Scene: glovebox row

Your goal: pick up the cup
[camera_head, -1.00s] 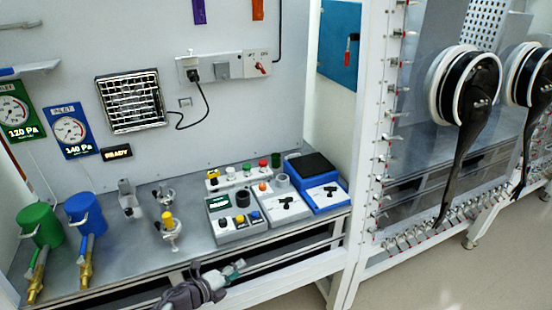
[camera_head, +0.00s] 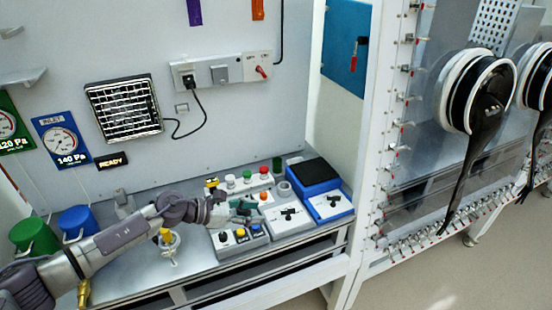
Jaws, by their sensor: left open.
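A small dark green cup-like cylinder (camera_head: 277,164) stands upright at the back of the bench, left of the blue scale-like box (camera_head: 316,171). A small grey round piece (camera_head: 284,189) sits just in front of it; I cannot tell whether it is a cup or a ring. My left gripper (camera_head: 243,208), with teal fingertips, is open above the grey control box (camera_head: 232,240). It is left of and nearer than the green cylinder, apart from it, and appears empty. It hides part of the grey box. My right gripper is not in view.
A white box with black valve handles (camera_head: 290,219) and a button strip (camera_head: 240,180) are close to the gripper. A yellow-topped metal stand (camera_head: 166,238) is below my arm. Green (camera_head: 33,235) and blue (camera_head: 77,223) cylinders stand left. A white frame post (camera_head: 372,140) bounds the bench's right.

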